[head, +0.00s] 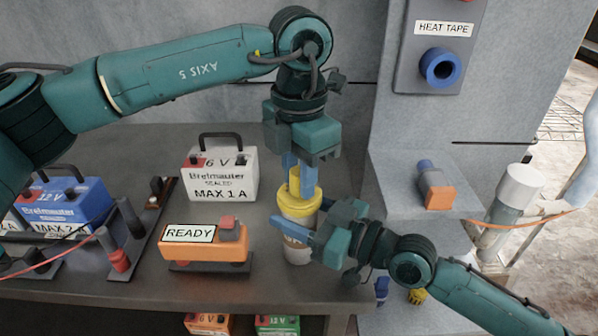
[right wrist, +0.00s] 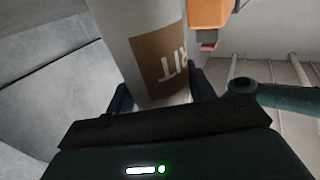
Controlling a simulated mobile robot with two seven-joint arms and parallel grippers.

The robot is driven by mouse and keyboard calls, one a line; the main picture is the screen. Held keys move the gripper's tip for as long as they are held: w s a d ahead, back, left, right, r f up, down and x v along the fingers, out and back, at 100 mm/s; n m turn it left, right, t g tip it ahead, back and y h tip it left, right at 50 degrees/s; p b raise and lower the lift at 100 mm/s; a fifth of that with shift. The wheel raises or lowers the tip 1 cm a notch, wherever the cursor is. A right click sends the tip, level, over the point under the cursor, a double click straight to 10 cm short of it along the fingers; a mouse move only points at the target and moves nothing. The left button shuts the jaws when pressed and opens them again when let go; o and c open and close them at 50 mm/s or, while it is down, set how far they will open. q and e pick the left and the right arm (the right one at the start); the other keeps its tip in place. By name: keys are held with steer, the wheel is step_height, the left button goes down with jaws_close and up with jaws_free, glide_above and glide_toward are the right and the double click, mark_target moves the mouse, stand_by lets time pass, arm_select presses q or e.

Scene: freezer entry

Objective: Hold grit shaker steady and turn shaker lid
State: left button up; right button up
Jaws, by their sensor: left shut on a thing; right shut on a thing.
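The grit shaker (head: 297,254) stands upright near the front right of the grey bench, pale with a brown label and a yellow lid (head: 297,207). My left gripper (head: 298,178) points down from above, its blue fingers shut on the lid's raised yellow top. My right gripper (head: 302,223) comes in from the right and is shut around the shaker body just below the lid. One of its fingers crosses the front; the other is mostly hidden. In the right wrist view the shaker body (right wrist: 125,35) sits between the fingers, with part of the label lettering showing upside down.
An orange READY box (head: 205,252) and a white 6 V battery (head: 222,178) stand left of the shaker. A blue 12 V battery (head: 75,205) is farther left. A grey ledge with an orange-ended switch (head: 437,190) is at right. The bench's front edge is close to the shaker.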

arm_select(q)
steer(key=n, duration=1.1)
steer(key=shift+n, duration=2.1)
steer(key=shift+d, duration=0.1)
steer(key=o, duration=1)
step_height(320, 180, up, 12)
